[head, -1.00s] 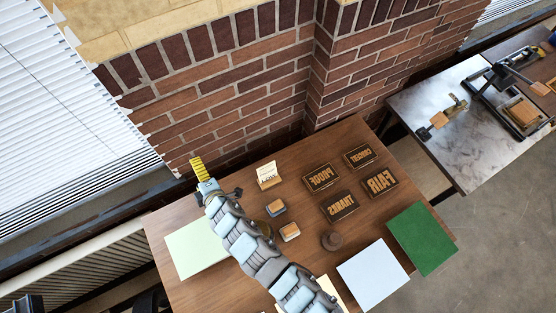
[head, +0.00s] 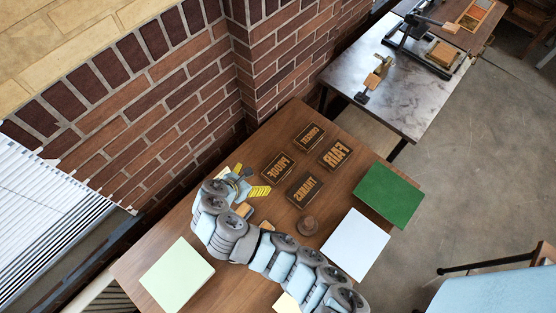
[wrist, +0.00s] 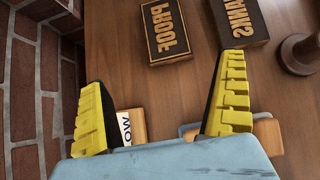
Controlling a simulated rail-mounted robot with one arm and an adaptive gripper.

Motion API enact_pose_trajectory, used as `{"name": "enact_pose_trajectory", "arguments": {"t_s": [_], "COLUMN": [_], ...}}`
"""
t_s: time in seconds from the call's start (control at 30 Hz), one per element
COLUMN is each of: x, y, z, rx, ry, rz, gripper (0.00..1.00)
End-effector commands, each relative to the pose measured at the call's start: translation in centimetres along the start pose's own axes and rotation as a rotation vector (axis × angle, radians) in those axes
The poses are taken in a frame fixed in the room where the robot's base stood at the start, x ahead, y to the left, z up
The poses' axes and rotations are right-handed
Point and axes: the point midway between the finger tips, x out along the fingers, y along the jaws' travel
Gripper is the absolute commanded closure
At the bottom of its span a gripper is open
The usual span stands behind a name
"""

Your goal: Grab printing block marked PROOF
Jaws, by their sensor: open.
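The PROOF block (head: 277,167) is a dark rectangular block with raised tan mirrored letters. It lies flat on the wooden table, near the wall side of the group of blocks. In the wrist view the PROOF block (wrist: 167,30) is at the top, beyond my fingertips and between their lines, its lower edge partly angled. My gripper (head: 249,182) is open and empty, with yellow ribbed fingers, just left of the PROOF block and apart from it. In the wrist view my gripper (wrist: 160,78) has its fingers spread wide over bare wood.
The THANKS block (head: 305,188), FAIR block (head: 336,153) and CONCERT block (head: 309,136) lie close by. A round brown knob (head: 309,225) stands in front. A lettered card holder (wrist: 126,124) sits under my gripper. The brick wall (wrist: 22,90) is close at left.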

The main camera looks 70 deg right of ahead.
Motion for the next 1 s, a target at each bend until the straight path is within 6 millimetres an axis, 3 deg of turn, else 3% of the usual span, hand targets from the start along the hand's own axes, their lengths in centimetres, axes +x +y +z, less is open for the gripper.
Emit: {"name": "enact_pose_trajectory", "arguments": {"t_s": [0.17, 0.77, 1.0], "x": [0.6, 5.6, 8.6], "y": [-0.8, -0.9, -1.1], "z": [0.4, 0.5, 0.7], "rx": [-0.01, -0.009, -0.01], "ry": [-0.01, -0.011, -0.008], "rz": [-0.037, -0.037, -0.039], "gripper": [0.0, 0.0, 0.0]}}
